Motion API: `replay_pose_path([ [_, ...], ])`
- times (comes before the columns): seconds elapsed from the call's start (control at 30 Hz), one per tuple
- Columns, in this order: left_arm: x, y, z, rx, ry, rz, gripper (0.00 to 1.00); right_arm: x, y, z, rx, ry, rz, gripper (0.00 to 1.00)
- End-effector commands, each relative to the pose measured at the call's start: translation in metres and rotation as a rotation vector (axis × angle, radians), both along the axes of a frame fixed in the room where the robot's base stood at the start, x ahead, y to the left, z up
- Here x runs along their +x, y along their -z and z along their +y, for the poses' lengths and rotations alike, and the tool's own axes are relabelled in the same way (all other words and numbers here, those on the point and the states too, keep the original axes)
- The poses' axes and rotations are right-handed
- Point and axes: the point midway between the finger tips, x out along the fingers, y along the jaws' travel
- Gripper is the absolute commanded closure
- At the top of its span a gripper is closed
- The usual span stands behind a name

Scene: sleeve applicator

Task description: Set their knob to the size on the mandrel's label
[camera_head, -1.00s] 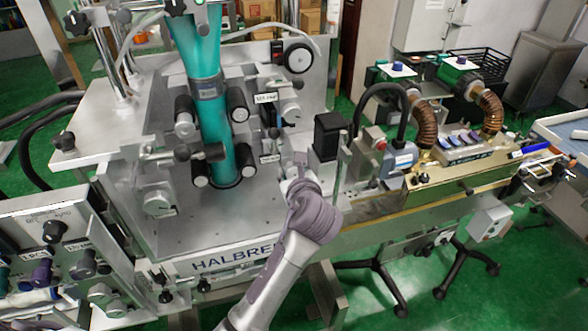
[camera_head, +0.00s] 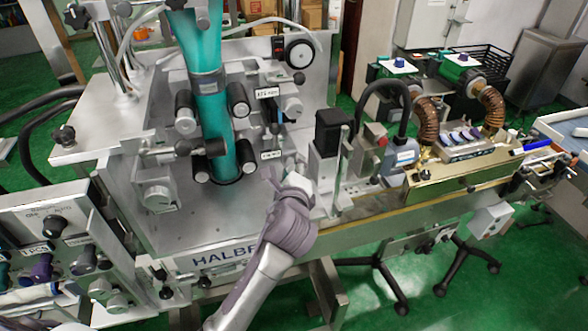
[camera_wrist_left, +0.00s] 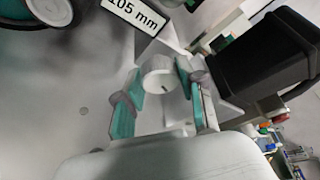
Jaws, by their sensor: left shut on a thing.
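My left gripper (camera_head: 281,181) is at the front of the machine, below two small white labels. In the left wrist view its teal-padded fingers (camera_wrist_left: 160,82) are shut on a pale round knob (camera_wrist_left: 158,77) with a small dark mark on its face. A label reading "105 mm" (camera_wrist_left: 136,14) is above the knob in that view. In the head view the knob is largely hidden by my gripper. The upper label (camera_head: 267,92) and lower label (camera_head: 271,155) are too small to read surely. A teal sleeve (camera_head: 212,110) runs down between black rollers. My right gripper is not in view.
A black box-shaped unit (camera_head: 331,133) stands close to the right of my gripper, and it also shows in the left wrist view (camera_wrist_left: 265,55). A control panel with knobs (camera_head: 55,245) is at the left. A brass-coloured unit (camera_head: 470,178) with brown hoses is at the right.

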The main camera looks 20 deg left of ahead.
Motion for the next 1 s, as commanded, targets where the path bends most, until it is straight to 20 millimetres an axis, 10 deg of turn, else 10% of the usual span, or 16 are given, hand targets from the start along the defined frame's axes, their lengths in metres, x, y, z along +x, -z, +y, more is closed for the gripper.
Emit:
replay_pose_path([
  [0.47, 0.001, -0.003, 0.002, -0.009, -0.003, -0.015, 0.96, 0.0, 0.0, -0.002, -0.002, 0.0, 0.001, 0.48],
  [0.5, 0.001, -0.003, 0.002, -0.009, -0.003, -0.015, 0.58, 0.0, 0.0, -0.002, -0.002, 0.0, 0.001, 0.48],
  [0.53, 0.001, -0.003, 0.002, -0.009, -0.003, -0.015, 0.53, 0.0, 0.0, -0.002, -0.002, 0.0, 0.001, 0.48],
  [1.0, -0.012, -0.004, -0.003, -0.01, 0.0, -0.011, 0.51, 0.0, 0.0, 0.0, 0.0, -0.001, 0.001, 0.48],
])
